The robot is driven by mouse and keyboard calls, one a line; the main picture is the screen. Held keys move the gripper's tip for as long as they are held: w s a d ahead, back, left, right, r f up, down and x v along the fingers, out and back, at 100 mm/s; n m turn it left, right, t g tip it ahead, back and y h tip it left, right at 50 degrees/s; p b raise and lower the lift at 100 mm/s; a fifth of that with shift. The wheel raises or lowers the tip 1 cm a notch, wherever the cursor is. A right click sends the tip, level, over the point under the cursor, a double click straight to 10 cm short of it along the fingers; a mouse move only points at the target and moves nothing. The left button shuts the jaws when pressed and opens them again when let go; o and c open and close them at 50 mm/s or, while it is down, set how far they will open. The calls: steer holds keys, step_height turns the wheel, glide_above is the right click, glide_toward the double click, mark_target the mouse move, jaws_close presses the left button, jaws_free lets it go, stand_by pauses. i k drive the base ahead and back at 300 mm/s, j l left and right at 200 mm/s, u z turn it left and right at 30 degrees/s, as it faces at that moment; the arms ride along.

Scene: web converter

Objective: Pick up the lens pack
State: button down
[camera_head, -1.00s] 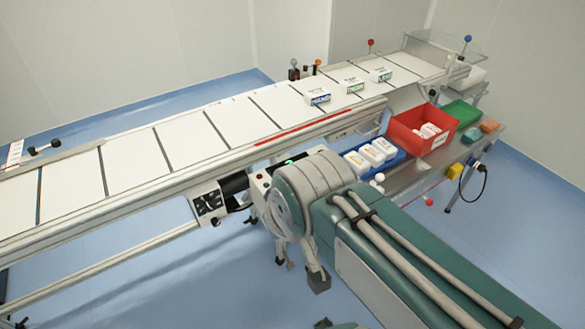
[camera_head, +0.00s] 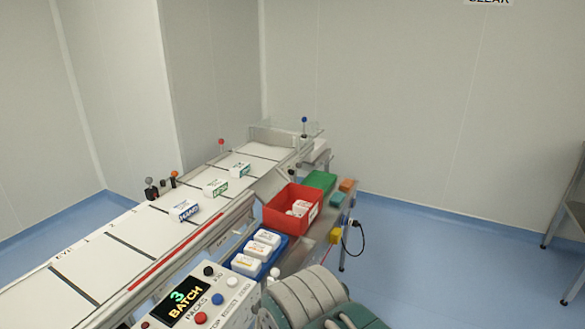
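Three small white cartons stand apart on the conveyor belt: a blue-labelled carton (camera_head: 184,210) nearest, a green-labelled carton (camera_head: 215,188) in the middle, and another green-labelled carton (camera_head: 240,170) farthest. White packs (camera_head: 257,248) sit in a blue tray (camera_head: 232,262) beside the belt. More white packs (camera_head: 299,208) lie in a red bin (camera_head: 276,217). The lettering is too small to tell which is the lens pack. My arm shows at the bottom edge, but my gripper is outside the view.
A control panel (camera_head: 238,294) reading "3 BATCH" stands in front, with buttons and knobs. A green tray (camera_head: 319,181), an orange block (camera_head: 347,185) and a yellow block (camera_head: 336,235) lie near the red bin. Blue floor (camera_head: 440,265) is clear to the right, before a grey table (camera_head: 573,222).

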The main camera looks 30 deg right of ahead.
mark_target(240, 169)
steer(key=z, duration=0.5)
steer(key=l, duration=0.5)
steer(key=i+l+u, duration=0.1)
steer(key=l, duration=0.25)
steer(key=i+l+u, duration=0.15)
steer(key=l, duration=0.25)
steer(key=i+l+u, duration=0.1)
steer(key=l, duration=0.3)
steer(key=i+l+u, duration=0.1)
steer(key=l, duration=0.3)
steer(key=i+l+u, duration=0.1)
steer(key=l, duration=0.35)
steer(key=i+l+u, duration=0.3)
steer(key=i+l, duration=0.2)
steer(key=i, duration=0.25)
steer(key=i+l+u, duration=0.25)
steer(key=i+l, duration=0.5)
steer(key=i, duration=0.25)
steer(key=j+u, duration=0.05)
